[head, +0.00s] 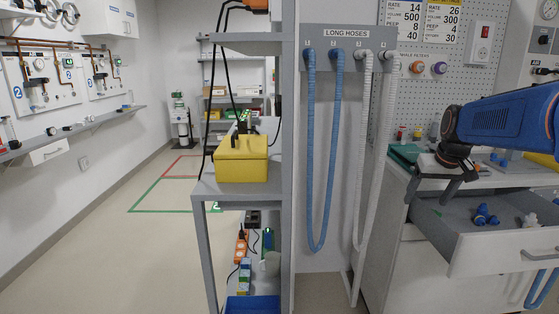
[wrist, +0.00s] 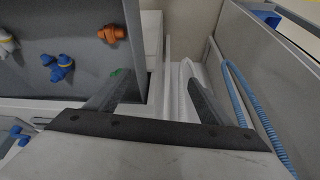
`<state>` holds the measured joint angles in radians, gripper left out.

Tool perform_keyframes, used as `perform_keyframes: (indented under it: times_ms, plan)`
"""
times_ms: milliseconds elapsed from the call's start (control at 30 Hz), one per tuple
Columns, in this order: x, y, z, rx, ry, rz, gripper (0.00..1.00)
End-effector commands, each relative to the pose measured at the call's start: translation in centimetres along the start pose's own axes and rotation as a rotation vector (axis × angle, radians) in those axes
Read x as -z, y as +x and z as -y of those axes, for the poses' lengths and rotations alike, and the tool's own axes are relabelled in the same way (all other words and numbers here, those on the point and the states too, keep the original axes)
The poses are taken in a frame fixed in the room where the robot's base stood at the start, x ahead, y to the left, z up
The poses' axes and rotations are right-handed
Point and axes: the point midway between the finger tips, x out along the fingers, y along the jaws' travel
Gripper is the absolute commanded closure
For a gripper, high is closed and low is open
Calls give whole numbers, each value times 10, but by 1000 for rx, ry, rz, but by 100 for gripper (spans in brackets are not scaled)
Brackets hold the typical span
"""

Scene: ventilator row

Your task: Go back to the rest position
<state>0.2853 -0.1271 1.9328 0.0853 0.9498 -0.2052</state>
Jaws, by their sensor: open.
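My gripper (head: 426,199) hangs at the left edge of the open drawer (head: 480,248) on the right side of the head view, below the blue arm. Its two dark fingers are spread, with nothing between them. In the wrist view my gripper (wrist: 150,70) shows the same gap, over the drawer's edge and the cabinet side. Blue connectors (head: 486,215) and a white connector (head: 530,221) lie in the drawer. The wrist view also shows an orange connector (wrist: 111,33) there, and a small green piece partly hidden by the left finger.
Blue and white long hoses (head: 311,150) hang on a panel left of the drawer cabinet. A grey shelf rack (head: 243,188) with a yellow case (head: 241,158) stands further left. The aisle floor (head: 120,230) at the left is clear.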

Motion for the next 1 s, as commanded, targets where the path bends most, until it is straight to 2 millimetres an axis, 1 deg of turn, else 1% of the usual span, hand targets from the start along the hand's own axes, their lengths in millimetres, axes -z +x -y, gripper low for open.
perform_keyframes:
  times_ms: [167, 267, 300, 467, 500, 767, 800, 900, 1000]
  plan:
    - [-36, -15, 22, 5, -14, -3, 26]
    - [-66, -24, 38, 8, -27, -6, 26]
    - [-80, -28, 43, 9, -31, -6, 26]
    - [-134, -38, 65, 17, -49, -9, 26]
    - [-148, -40, 69, 18, -52, -10, 26]
    - [-239, -42, 91, 28, -81, -15, 26]
    - [-253, -41, 93, 30, -85, -17, 26]
    - [-286, -37, 98, 35, -96, -19, 26]
    - [-312, -32, 100, 37, -102, -20, 26]
